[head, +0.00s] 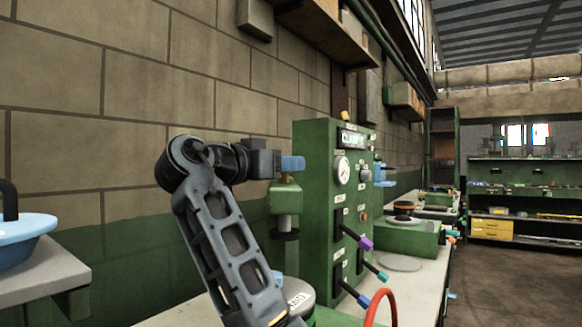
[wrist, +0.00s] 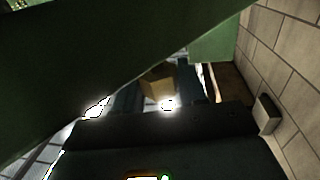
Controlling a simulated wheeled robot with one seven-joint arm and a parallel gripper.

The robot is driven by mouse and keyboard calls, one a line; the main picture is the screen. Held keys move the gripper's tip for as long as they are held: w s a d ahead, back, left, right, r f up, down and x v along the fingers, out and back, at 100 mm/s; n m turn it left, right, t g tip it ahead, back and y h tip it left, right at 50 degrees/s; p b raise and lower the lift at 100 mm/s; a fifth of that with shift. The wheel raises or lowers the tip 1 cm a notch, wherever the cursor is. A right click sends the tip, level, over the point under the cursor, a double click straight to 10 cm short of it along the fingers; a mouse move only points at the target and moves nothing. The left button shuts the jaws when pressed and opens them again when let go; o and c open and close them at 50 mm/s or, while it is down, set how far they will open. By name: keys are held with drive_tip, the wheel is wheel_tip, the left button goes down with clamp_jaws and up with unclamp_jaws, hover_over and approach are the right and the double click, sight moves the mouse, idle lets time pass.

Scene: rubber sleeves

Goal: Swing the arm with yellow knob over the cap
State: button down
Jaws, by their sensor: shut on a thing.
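My gripper (head: 276,163) is at the left side of the green control cabinet, by a green machine head (head: 285,192) on a post. In the wrist view, a tan-yellow block, seemingly the yellow knob (wrist: 158,82), sits between the dark fingers, and the gripper is shut on it. A black disc (head: 286,234) sits below the machine head. I cannot make out the cap for certain.
The green control cabinet (head: 318,200) stands close to the right of my gripper, with a gauge and several coloured levers. A brick wall (head: 100,120) is behind. A blue bowl (head: 22,240) rests on a bench at left. A red hoop (head: 381,300) stands in front.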

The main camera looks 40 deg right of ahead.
drive_tip(key=shift+w+a+m+g, duration=0.4)
drive_tip(key=shift+w+a+g, duration=0.1)
drive_tip(key=shift+g, duration=0.1)
drive_tip(key=c, duration=0.7)
unclamp_jaws()
drive_tip(key=shift+w+a+b, duration=0.1)
drive_tip(key=shift+a+b, duration=0.65)
drive_tip(key=shift+a, duration=3.15)
